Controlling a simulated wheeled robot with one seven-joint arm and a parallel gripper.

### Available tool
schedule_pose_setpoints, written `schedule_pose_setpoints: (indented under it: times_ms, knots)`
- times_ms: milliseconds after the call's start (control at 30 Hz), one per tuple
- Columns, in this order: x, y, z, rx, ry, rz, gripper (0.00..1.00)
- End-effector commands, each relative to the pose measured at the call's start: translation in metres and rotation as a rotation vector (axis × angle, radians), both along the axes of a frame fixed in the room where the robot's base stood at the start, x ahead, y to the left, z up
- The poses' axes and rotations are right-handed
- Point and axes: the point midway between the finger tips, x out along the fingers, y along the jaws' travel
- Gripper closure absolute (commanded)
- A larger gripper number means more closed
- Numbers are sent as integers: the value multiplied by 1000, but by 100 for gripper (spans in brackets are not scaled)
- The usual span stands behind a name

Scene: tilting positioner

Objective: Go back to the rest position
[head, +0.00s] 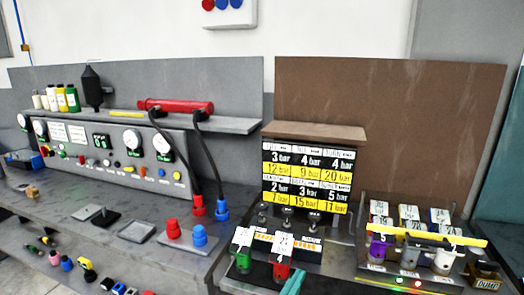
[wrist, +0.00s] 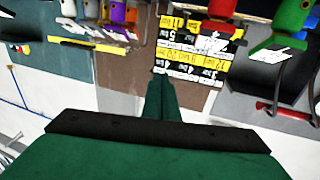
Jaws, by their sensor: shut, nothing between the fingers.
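My gripper (wrist: 161,85) is shut and empty in the wrist view, its two green fingers together. Its dark green body fills the lower part of that view. A teal-green tip at the bottom edge of the head view, which looks like my gripper (head: 293,281), is in front of the station with the pressure sign (head: 307,177). The sign also shows upside down in the wrist view (wrist: 190,50), beyond the fingertips. Most of my arm is hidden in the head view.
A green-handled part (head: 241,250) and a red-handled part (head: 281,262) stand near the tip. A rack with a yellow bar (head: 425,234) is at right. A gauge panel (head: 110,150) and red and blue connectors (head: 173,229) are at left.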

Motion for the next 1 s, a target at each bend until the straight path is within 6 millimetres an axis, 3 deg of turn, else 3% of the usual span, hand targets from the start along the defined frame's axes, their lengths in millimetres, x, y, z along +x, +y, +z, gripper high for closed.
schedule_pose_setpoints:
  times_ms: [267,467,800,1000]
  knots:
    - [-32,5,-63,-193,77,173,100]
    - [-70,13,-112,-269,134,298,100]
    - [-162,32,-187,-280,221,483,100]
    - [-228,46,-216,-224,253,557,100]
